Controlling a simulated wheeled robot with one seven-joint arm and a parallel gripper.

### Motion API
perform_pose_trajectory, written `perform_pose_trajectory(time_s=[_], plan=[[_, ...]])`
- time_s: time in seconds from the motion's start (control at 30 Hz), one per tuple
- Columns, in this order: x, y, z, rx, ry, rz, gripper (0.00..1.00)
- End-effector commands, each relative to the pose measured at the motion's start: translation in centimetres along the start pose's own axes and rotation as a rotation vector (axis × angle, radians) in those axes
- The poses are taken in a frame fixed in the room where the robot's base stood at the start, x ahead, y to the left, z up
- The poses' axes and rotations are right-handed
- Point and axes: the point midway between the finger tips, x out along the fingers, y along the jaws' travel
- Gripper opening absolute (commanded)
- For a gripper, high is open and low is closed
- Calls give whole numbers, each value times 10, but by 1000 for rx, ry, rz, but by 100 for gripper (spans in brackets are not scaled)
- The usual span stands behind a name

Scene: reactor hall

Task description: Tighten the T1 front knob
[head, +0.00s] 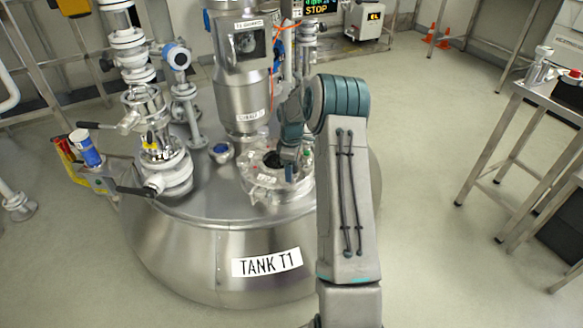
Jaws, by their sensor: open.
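Tank T1 (205,255) is a wide steel vessel with a "TANK T1" label (267,263) on its front wall. On its top, front right of centre, is a round metal port cover (262,190) with small clamp parts around its rim and a dark opening or window in it. My arm reaches in from the right, and my gripper (290,172) points down over the right part of this cover, open. The front knob is too small to tell apart from the other rim fittings. My gripper and arm hide the cover's right side. I cannot tell whether the fingers touch anything.
A tall steel column (237,85) stands on the tank behind the cover. Valves and piping (150,125) rise on the left. A steel table (545,100) stands at right. Orange cones (443,37) are at the back. The floor between tank and table is clear.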

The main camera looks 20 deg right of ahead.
Motion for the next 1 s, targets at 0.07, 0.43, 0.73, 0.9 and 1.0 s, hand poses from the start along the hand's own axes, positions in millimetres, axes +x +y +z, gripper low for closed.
perform_pose_trajectory(time_s=[0.07,0.43,0.73,0.9,1.0], plan=[[0,0,0,0,0,0,68],[-1,0,0,7,0,-1,23],[-1,0,0,139,0,-1,23],[-1,1,0,140,0,-1,23],[-1,1,0,140,0,0,57]])
